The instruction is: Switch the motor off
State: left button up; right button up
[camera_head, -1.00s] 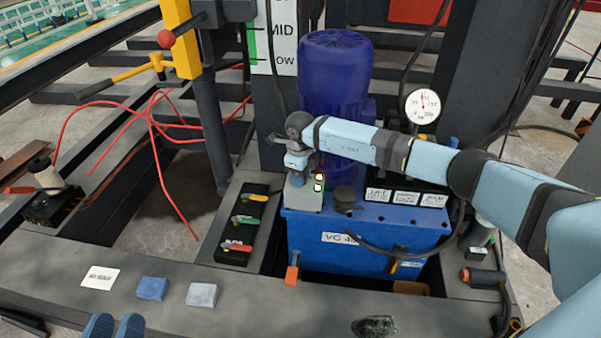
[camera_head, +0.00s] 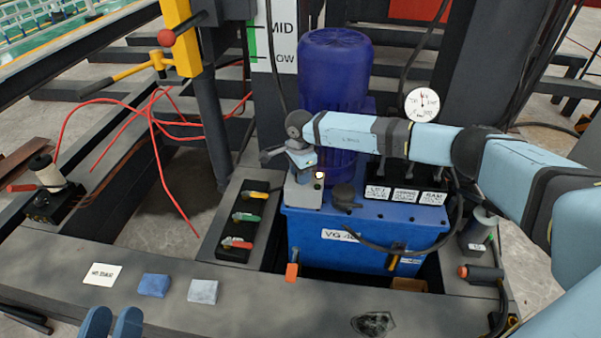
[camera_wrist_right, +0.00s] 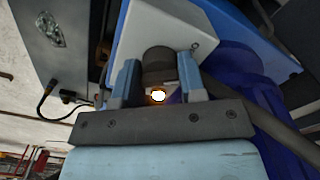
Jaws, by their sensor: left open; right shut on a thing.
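The motor (camera_head: 335,75) is a dark blue ribbed cylinder standing on a blue tank (camera_head: 365,228). A small light-grey switch box (camera_head: 305,197) sits at the tank's left corner, with one lamp (camera_head: 319,175) glowing whitish amber. My right gripper (camera_head: 301,160) is over the box. In the right wrist view its two fingers (camera_wrist_right: 160,80) are shut on a dark round knob (camera_wrist_right: 160,62) on the box face (camera_wrist_right: 168,22), with the glowing lamp (camera_wrist_right: 158,95) close by. The knob's pointer is not readable. My left gripper (camera_head: 112,322) is open and empty at the bottom left edge.
A black panel with coloured levers (camera_head: 240,222) stands left of the tank. A gauge (camera_head: 422,104) and white labels (camera_head: 405,196) are to the right. The front beam (camera_head: 250,312) carries a card, a blue block and a grey block. Red hoses (camera_head: 155,125) hang at left.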

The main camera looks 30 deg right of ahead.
jog(key=shift+n, duration=0.8)
pick_arm(q)
jog(key=shift+f, duration=0.1)
pick_arm(e)
jog(key=o, duration=0.9)
jog(key=shift+r, duration=0.1)
notch_tip(320, 180, up, 6)
jog(key=shift+f+p, duration=0.15)
jog(key=shift+p, duration=0.85)
pick_arm(q)
jog(key=shift+w+a+f+g+y+p, duration=0.1)
jog(key=shift+a+f+g+y+p, duration=0.4)
jog(key=shift+a+f+y+p, duration=0.3)
pick_arm(e)
jog(key=shift+r, duration=4)
pick_arm(q)
jog(key=shift+d+r, duration=0.1)
jog(key=shift+d, duration=0.05)
